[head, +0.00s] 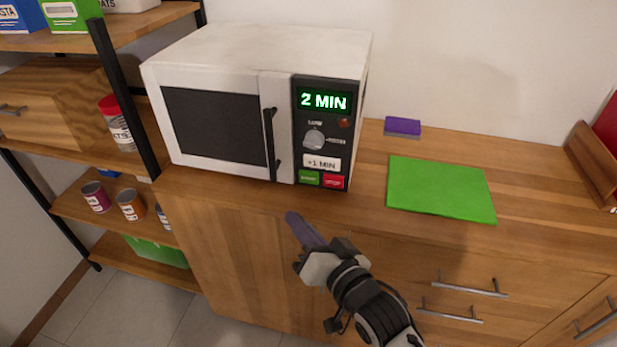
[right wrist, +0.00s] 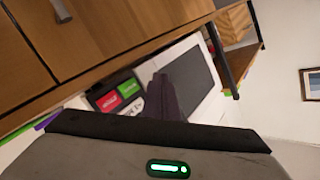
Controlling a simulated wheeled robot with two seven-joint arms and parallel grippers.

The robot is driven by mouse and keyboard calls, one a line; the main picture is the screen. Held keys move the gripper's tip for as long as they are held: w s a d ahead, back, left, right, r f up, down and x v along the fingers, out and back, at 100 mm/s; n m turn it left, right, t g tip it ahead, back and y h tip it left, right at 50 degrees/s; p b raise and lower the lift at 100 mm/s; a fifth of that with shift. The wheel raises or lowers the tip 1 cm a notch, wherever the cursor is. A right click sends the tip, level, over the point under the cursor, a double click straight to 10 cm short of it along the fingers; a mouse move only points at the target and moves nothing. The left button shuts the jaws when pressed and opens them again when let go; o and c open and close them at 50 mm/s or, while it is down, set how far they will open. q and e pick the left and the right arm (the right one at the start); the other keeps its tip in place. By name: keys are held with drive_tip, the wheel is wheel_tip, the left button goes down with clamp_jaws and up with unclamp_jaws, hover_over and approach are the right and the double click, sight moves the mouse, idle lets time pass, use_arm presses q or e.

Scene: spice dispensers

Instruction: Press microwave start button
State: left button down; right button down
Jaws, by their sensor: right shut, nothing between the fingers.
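A white microwave (head: 225,52) stands on the wooden counter with its door closed. Its display (head: 325,100) reads "2 MIN" in green. Low on its control panel are a green start button (head: 309,178) and a red button (head: 333,182) beside it, under a white "+1 MIN" button (head: 321,163). In the right wrist view the green button (right wrist: 129,89) and the red button (right wrist: 108,101) show left of the fingers. My right gripper (head: 292,217) is shut and empty, in front of and below the panel, apart from the buttons. My left gripper is not in view.
A green mat (head: 441,188) and a purple sponge (head: 402,126) lie on the counter (head: 540,190) right of the microwave. Open shelves (head: 75,205) with cans stand at the left. Drawer handles (head: 470,285) stick out from the counter's front at right.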

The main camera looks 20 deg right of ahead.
sight(309, 178)
drive_tip(key=w+d, duration=0.1)
drive_tip(key=w, duration=0.1)
drive_tip(key=w+d+b, duration=0.1)
drive_tip(key=w, duration=0.1)
drive_tip(key=w+d, duration=0.2)
drive_tip(key=shift+w+b, duration=0.1)
drive_tip(key=shift+b, duration=0.3)
drive_tip(key=shift+w+d, duration=0.5)
drive_tip(key=shift+w, duration=0.05)
idle(1.3)
drive_tip(key=shift+w, duration=0.1)
drive_tip(key=shift+w+d, duration=0.1)
drive_tip(key=shift+w, duration=0.05)
drive_tip(key=shift+w+d, duration=0.1)
